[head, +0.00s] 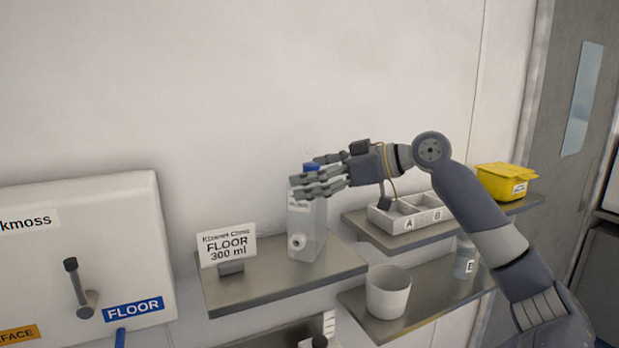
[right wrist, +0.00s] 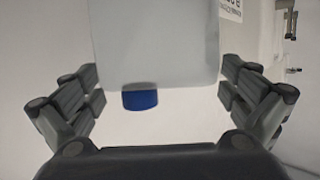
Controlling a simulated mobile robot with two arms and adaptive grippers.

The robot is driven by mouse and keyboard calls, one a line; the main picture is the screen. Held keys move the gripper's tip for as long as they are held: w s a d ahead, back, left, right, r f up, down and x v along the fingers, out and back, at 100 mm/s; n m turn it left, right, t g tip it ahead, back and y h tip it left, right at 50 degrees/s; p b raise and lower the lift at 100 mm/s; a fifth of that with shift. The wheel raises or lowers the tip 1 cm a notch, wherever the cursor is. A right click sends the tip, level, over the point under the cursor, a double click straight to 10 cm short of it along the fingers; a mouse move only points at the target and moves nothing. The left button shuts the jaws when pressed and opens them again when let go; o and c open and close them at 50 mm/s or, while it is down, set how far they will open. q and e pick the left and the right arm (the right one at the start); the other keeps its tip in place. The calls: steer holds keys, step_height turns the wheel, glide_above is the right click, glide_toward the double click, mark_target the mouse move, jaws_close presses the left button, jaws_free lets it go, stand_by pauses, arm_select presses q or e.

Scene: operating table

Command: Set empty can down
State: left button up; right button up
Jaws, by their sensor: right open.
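The can is a pale grey canister (head: 308,225) with a blue cap. It stands upright on the left metal shelf (head: 270,288), just right of a small sign reading FLOOR 300 ml (head: 226,247). My right gripper (head: 320,182) is open at the top of the can, its fingers partly hiding the cap. In the right wrist view the can (right wrist: 158,45) and its blue cap (right wrist: 140,99) show between the spread fingers, with gaps on both sides. Whether the palm touches it is unclear. My left gripper is out of view.
A white tray (head: 376,221) with compartments marked A and B and a yellow box (head: 504,182) sit on the right shelf. A white cup (head: 388,292) and a small container (head: 465,262) stand on a lower shelf. A white dispenser marked FLOOR (head: 60,270) is on the left.

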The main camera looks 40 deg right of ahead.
steer(key=v, duration=1.2)
